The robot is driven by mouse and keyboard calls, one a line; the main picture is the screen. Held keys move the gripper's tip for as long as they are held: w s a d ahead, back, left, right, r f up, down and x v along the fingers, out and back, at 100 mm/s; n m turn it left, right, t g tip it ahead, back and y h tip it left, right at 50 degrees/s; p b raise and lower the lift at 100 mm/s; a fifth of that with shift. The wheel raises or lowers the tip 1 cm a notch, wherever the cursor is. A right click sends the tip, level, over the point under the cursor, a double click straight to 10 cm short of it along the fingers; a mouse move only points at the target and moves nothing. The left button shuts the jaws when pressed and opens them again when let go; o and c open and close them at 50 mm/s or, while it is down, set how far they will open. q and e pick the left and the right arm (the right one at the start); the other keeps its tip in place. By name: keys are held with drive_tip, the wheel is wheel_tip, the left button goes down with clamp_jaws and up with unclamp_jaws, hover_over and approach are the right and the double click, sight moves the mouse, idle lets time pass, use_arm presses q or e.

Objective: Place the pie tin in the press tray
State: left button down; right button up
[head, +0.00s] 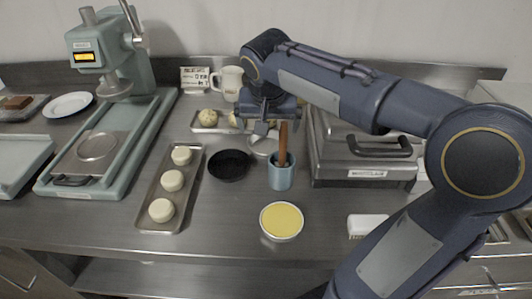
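The green press (112,75) stands at the left, with its long tray (60,172) reaching toward the front. A round metal plate (97,147) lies in the tray, below and in front of the press head. A shallow silver dish (262,149), which looks like the pie tin, sits on the counter behind the blue pot. My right gripper (262,131) points down just above or at this dish. Its fingers are small and partly hidden, so I cannot tell whether they are open or touch the dish. My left gripper is out of view.
A blue pot (281,178) with a wooden handle, a black round dish (230,166) and a yellow-filled dish (282,221) stand nearby. A dough tray (149,202) lies between press and dishes. A mug (229,83) stands behind; a hot-plate appliance (365,155) is right.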

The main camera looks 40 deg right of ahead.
sight(267, 145)
drive_tip(key=b+x, duration=0.1)
drive_tip(key=x, duration=0.5)
drive_tip(key=shift+w+f, duration=0.1)
drive_tip(key=shift+f, duration=0.35)
drive_tip(key=shift+a, duration=0.1)
drive_tip(key=c, duration=0.8)
